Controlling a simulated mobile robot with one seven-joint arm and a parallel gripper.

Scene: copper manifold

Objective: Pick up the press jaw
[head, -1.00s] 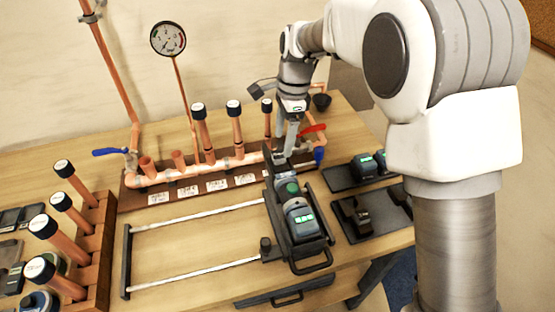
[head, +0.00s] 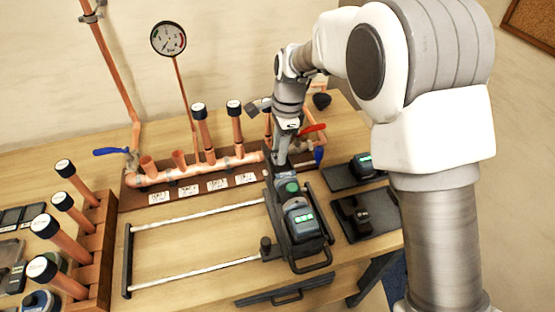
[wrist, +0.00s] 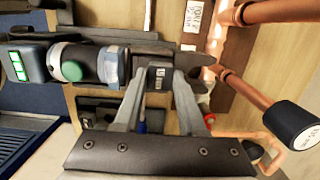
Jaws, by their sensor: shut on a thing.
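The press jaw (wrist: 160,77) is a dark grey block with a small pale label, in the middle of the wrist view. My gripper (wrist: 160,82) has one finger on either side of it and is shut on it. The jaw is at the head end of the press tool (wrist: 88,65), which has a green button and a lit green display. I cannot tell whether jaw and tool are apart. In the head view my gripper (head: 281,168) is at the far end of the press tool (head: 298,215) and mostly hides the jaw.
The copper manifold (head: 190,172) with upright capped pipes stands just behind and left of my gripper. A red-handled valve (head: 311,130) is close on the right. Dark trays (head: 375,216) lie to the right. The slide rails (head: 195,214) run left from the tool.

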